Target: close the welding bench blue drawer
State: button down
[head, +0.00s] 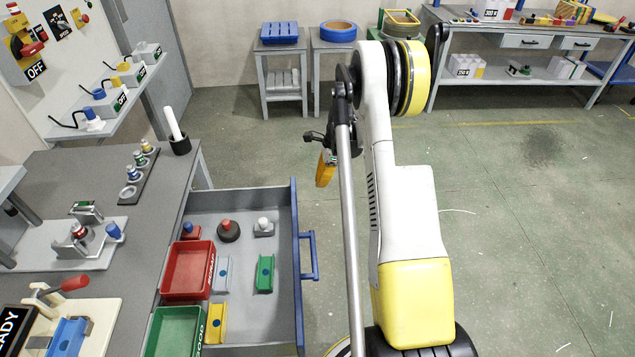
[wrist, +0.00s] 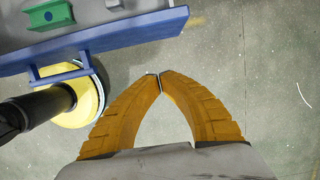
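The blue drawer (head: 298,220) of the welding bench (head: 110,175) stands pulled out to the right of the bench, with its grey inside exposed. Its blue bar handle (head: 313,256) is on the outer face of the front. The wrist view shows the drawer front (wrist: 120,38) at upper left and the handle (wrist: 62,74) below it. My gripper (wrist: 159,76) has its two orange fingers meeting at the tips, with nothing between them. In the head view my gripper (head: 325,170) hangs beyond the drawer's far corner, slightly right of the front and apart from the handle.
Fixtures and a clamp lie on the bench top. Open floor (head: 520,230) extends right of my arm. Tables and a workbench (head: 500,60) stand at the back.

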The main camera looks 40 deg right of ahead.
jog(key=w+a+f+b, duration=0.3)
jog(key=a+f+b, duration=0.1)
jog(key=f, duration=0.2)
jog(key=shift+a+f, duration=0.2)
jog(key=shift+a, duration=0.15)
jog(key=shift+w, duration=0.15)
